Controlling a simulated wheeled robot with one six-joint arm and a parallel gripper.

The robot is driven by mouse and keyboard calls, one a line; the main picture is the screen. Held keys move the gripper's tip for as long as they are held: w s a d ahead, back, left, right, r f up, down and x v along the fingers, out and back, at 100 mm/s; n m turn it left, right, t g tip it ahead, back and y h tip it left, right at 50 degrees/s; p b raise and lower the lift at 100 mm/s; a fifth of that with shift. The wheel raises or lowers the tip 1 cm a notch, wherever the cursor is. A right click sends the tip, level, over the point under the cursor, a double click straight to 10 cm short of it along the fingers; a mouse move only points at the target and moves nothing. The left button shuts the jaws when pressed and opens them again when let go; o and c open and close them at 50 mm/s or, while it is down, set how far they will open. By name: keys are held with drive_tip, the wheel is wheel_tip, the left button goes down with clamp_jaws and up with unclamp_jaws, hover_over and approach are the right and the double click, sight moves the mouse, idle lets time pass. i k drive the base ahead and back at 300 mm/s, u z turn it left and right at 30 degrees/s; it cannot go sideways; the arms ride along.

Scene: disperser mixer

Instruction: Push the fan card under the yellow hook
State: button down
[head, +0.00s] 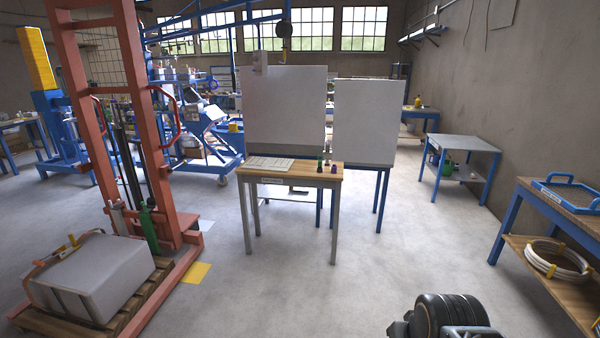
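I cannot make out a thing that is clearly the fan card. A blue wheeled frame (222,168) with a tilted pale panel stands behind the red lift at the left; I cannot tell whether it is the fan card. A dark ribbed part (449,314) at the bottom edge seems to be mine. My gripper's fingers are not in view.
A red lift (160,125) carries a pallet with a grey box (95,278). A wooden-topped table (312,174) stands mid-room before two pale panels (284,105). A grey-topped table (465,144) and a workbench (540,215) stand right.

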sight(280, 164)
drive_tip(key=u, duration=0.3)
drive_tip(key=i, duration=2.35)
drive_tip(key=u, duration=0.8)
drive_tip(key=i, duration=2.6)
drive_tip(key=u, duration=0.35)
